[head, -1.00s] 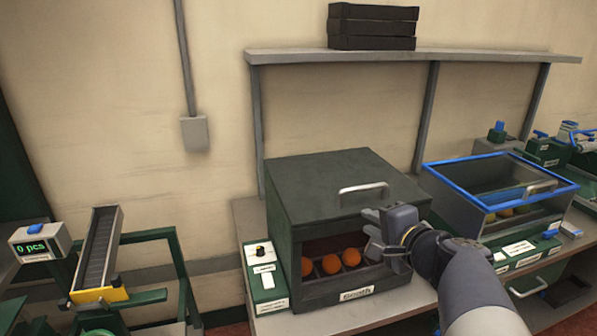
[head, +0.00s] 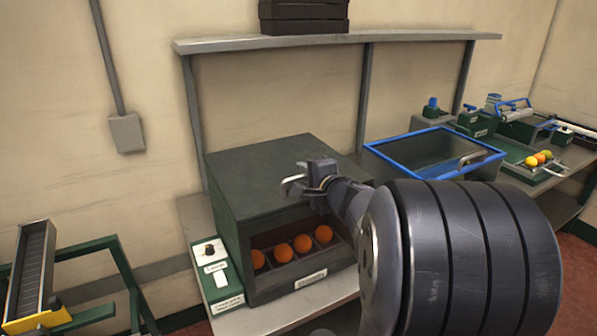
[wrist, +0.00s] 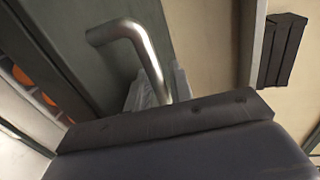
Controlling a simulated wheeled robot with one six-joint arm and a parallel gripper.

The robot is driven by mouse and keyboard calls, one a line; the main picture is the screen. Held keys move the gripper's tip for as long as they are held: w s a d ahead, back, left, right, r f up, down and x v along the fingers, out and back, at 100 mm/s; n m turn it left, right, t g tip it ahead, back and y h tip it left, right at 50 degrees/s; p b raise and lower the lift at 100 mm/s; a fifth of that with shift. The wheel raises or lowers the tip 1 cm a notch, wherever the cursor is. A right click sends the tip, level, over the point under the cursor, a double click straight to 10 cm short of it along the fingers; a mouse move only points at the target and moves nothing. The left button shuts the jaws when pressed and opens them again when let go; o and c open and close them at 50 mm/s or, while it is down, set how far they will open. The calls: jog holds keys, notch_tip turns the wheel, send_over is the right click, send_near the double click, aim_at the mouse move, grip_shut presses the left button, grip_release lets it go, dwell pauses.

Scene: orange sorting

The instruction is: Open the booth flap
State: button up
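The booth (head: 262,165) is a dark green box on the bench in the head view. Its front has a low opening, and several oranges (head: 281,253) sit in a row inside. A metal bar handle (wrist: 150,60) is on the booth's flat upper panel, near the front edge. My gripper (head: 303,183) is at this handle and hides most of it in the head view. In the wrist view, a fingertip shows on each side of the bar. I cannot tell whether the fingers press on it.
A control panel (head: 215,273) with a black knob stands left of the booth. A blue-rimmed bin (head: 432,178) is to the right. A wall shelf (head: 400,38) with stacked black crates (head: 304,14) is above. A conveyor chute (head: 32,265) is at the left.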

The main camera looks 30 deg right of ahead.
jog(key=shift+w+f, duration=0.1)
jog(key=shift+w, duration=0.4)
jog(key=shift+c, duration=0.5)
grip_shut()
